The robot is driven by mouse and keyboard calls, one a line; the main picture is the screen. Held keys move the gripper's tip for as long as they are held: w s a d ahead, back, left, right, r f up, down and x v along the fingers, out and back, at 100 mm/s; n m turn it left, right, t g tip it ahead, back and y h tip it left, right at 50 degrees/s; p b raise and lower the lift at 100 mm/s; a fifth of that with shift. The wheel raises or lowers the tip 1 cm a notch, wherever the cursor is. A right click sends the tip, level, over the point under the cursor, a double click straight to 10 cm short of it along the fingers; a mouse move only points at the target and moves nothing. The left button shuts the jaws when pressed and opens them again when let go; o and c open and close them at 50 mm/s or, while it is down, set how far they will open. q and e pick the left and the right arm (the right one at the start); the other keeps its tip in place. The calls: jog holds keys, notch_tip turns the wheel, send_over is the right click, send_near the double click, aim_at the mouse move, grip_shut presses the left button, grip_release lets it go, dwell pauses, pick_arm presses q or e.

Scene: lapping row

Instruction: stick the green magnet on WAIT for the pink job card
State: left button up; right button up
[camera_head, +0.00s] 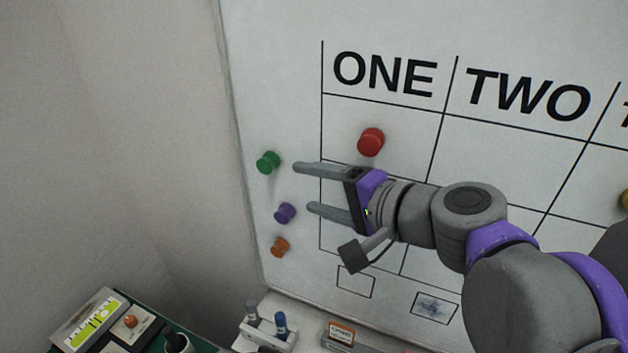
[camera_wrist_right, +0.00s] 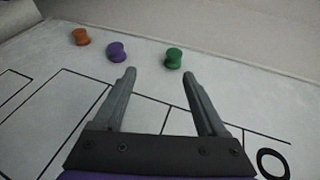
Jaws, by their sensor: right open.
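The green magnet (camera_head: 268,162) sits on the whiteboard, left of the ruled grid. It also shows in the right wrist view (camera_wrist_right: 174,58), beyond and between my fingertips. My right gripper (camera_head: 303,187) is open and empty in front of the board, its fingers pointing left, just short of the green magnet and not around it. In the right wrist view my right gripper (camera_wrist_right: 158,74) has its fingers apart. The word WAIT and the pink job card are not visible. My left gripper is not in view.
A purple magnet (camera_head: 285,213) and an orange magnet (camera_head: 280,247) sit below the green one. A red magnet (camera_head: 371,142) is under ONE. The whiteboard (camera_head: 270,60) has columns ONE and TWO. Below stand markers in a white holder (camera_head: 268,331) and a green-topped table (camera_head: 135,309).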

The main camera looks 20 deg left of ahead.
aim_at(259, 167)
jog(key=shift+y, duration=0.3)
jog(key=x, duration=0.3)
jog(key=r+x, duration=0.1)
jog(key=x, duration=0.3)
jog(key=r+x, duration=0.1)
jog(key=x, duration=0.3)
jog(key=shift+a, duration=0.55)
grip_shut()
jog(key=shift+s, duration=0.3)
jog(key=shift+s+a, duration=0.1)
jog(key=shift+s, duration=0.55)
jog(key=shift+s, duration=0.25)
jog(key=shift+s, duration=0.35)
